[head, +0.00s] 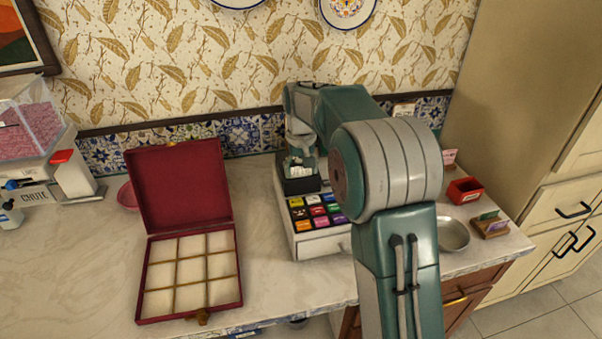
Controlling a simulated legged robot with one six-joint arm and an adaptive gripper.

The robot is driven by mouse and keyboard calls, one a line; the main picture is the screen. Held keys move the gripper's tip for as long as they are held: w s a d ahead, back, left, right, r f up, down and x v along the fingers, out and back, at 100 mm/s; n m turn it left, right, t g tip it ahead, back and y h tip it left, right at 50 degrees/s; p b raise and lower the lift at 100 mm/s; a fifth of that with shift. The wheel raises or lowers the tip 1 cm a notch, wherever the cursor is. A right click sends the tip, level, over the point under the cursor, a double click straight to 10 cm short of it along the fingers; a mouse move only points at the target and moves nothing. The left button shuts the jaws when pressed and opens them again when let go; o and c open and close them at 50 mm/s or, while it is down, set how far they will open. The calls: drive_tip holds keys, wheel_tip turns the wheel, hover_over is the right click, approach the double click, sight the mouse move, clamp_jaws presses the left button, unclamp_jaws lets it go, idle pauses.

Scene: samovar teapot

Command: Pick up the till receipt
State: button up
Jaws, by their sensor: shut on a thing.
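The white till (322,243) with several coloured keys stands on the counter, partly behind my arm. A dark box (299,186) sits at its back left, with a small pale strip, seemingly the till receipt (302,168), at its top. My gripper (300,158) points down over this dark box, shut on what looks like the receipt. The fingertips are small and dark here, so the exact grip and whether the paper is clear of the box cannot be told.
An open red box (188,317) with empty compartments lies left of the till. A clear bin of pink pieces (30,125) stands far left. A red tray (464,190) and metal bowl (455,234) are at right. The front left counter is clear.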

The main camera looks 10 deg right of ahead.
drive_tip(key=shift+r, duration=0.6)
drive_tip(key=shift+s+r, duration=0.2)
drive_tip(key=shift+r, duration=1.05)
drive_tip(key=s+d+r, duration=0.1)
drive_tip(key=s+r, duration=1.2)
drive_tip(key=r, duration=0.1)
drive_tip(key=shift+s+r, duration=0.15)
drive_tip(key=shift+s, duration=0.15)
drive_tip(key=shift+f, duration=0.2)
